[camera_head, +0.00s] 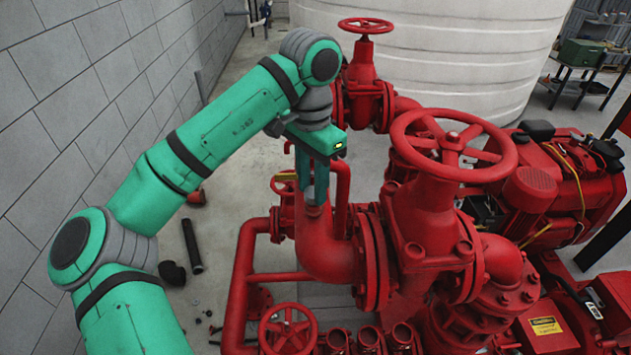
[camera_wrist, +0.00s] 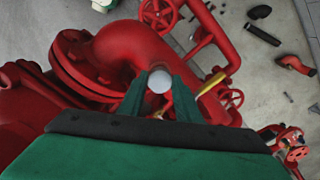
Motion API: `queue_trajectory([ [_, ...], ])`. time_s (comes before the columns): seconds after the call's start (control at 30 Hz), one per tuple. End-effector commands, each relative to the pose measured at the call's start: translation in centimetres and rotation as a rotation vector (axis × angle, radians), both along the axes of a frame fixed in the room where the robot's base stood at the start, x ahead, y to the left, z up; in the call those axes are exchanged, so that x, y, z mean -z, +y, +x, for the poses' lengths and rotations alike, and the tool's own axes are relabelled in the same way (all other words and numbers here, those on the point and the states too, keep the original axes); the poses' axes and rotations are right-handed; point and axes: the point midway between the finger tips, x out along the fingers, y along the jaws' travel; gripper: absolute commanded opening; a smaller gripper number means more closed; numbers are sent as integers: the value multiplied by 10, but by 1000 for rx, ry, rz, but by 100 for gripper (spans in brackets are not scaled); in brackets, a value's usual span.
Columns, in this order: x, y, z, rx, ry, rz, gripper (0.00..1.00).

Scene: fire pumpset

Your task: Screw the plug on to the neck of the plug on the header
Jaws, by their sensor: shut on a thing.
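The header is a red elbow pipe (camera_head: 325,252) in the middle of the head view, with a bolted flange on its right. My gripper (camera_head: 315,196) points down over the upturned end of this elbow. In the wrist view, my gripper (camera_wrist: 159,95) is shut on the plug (camera_wrist: 159,80), a pale grey round piece between the fingertips. The header's elbow (camera_wrist: 128,45) lies right behind the plug there. The neck is mostly hidden by the fingers and plug; I cannot tell whether the threads are engaged.
A large red handwheel valve (camera_head: 452,146) stands close on the right, with a smaller handwheel (camera_head: 366,26) behind. Thin red pipes flank the elbow. A yellow lever (camera_wrist: 212,83) is near the fingers. A block wall (camera_head: 110,95) runs along the left. Loose black fittings lie on the floor.

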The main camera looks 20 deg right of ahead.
Motion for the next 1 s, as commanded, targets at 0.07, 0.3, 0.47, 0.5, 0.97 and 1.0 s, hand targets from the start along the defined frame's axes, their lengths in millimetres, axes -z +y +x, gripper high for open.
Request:
queue_trajectory([
  [0.07, 1, 0, 0, 0, 0, 0, 8],
  [0.3, 5, 1, 0, -2, -1, 0, 8],
  [0.47, 8, 0, 0, 0, -1, 0, 8],
  [0.5, 9, -1, 0, 1, -1, 0, 8],
  [0.97, 17, -1, 0, 1, 0, 0, 8],
  [1.0, 18, 0, 0, 0, 0, 0, 8],
])
